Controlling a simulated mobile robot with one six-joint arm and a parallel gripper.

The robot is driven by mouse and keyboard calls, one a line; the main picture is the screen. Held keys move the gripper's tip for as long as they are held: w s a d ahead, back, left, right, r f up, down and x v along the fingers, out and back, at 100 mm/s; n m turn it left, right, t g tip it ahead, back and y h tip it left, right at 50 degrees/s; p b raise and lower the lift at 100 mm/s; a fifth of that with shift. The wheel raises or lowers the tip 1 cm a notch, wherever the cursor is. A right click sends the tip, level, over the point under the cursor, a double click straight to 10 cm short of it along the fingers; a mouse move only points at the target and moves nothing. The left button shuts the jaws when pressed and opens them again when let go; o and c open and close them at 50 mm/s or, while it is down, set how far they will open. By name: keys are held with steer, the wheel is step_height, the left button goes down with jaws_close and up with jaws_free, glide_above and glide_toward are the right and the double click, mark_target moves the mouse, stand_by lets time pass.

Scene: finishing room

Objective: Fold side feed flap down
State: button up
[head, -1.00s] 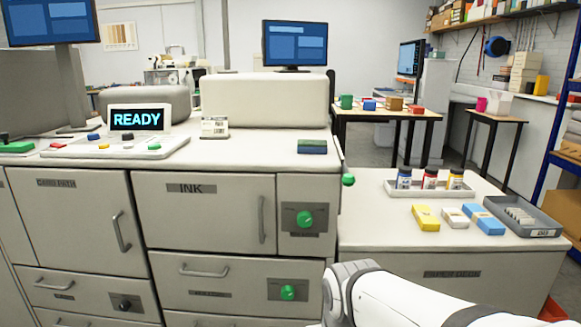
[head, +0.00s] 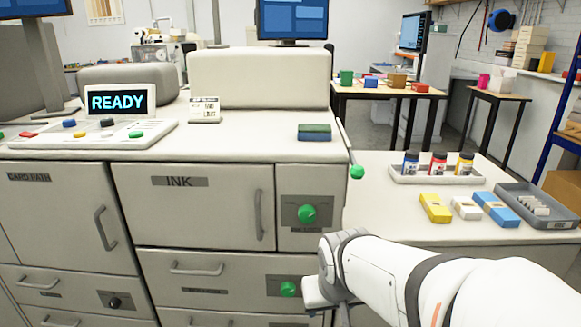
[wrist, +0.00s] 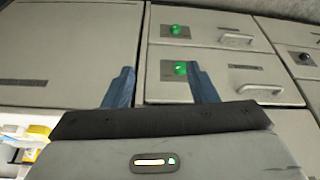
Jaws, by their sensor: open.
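The side feed flap (head: 347,148) appears as a thin grey panel seen nearly edge-on, upright against the right end of the machine in the head view. A green knob (head: 357,172) sticks out beside its lower part. I cannot make out the flap in the wrist view. My gripper (head: 320,303) is low in front of the lower drawers, below the flap and apart from it. In the wrist view my gripper (wrist: 160,88) shows two blue fingers spread apart with nothing between them. The wrist picture looks upside down.
A paper deck (head: 400,232) juts out right of the machine. It bears an ink bottle tray (head: 436,178), yellow, white and blue packs, and a grey tray (head: 538,205). Green dials (head: 307,214) and drawer handles stick out from the machine front.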

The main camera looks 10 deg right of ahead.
steer(key=w+d+r+m+t+h+p, duration=0.1)
steer(key=w+d+r+m+t, duration=0.1)
steer(key=w+d+r+t, duration=0.25)
steer(key=m+t+p, duration=0.3)
steer(key=t, duration=0.6)
glide_toward(360, 176)
steer(key=w, duration=0.4)
steer(key=shift+w+d+f, duration=0.1)
steer(key=shift+d+f, duration=0.05)
steer(key=shift+f, duration=0.05)
steer(key=shift+w+r+p, duration=0.15)
steer(key=shift+w+p, duration=0.4)
steer(key=w, duration=0.6)
steer(key=shift+w+d+p, duration=0.3)
steer(key=shift+d+p, duration=0.1)
jaws_close()
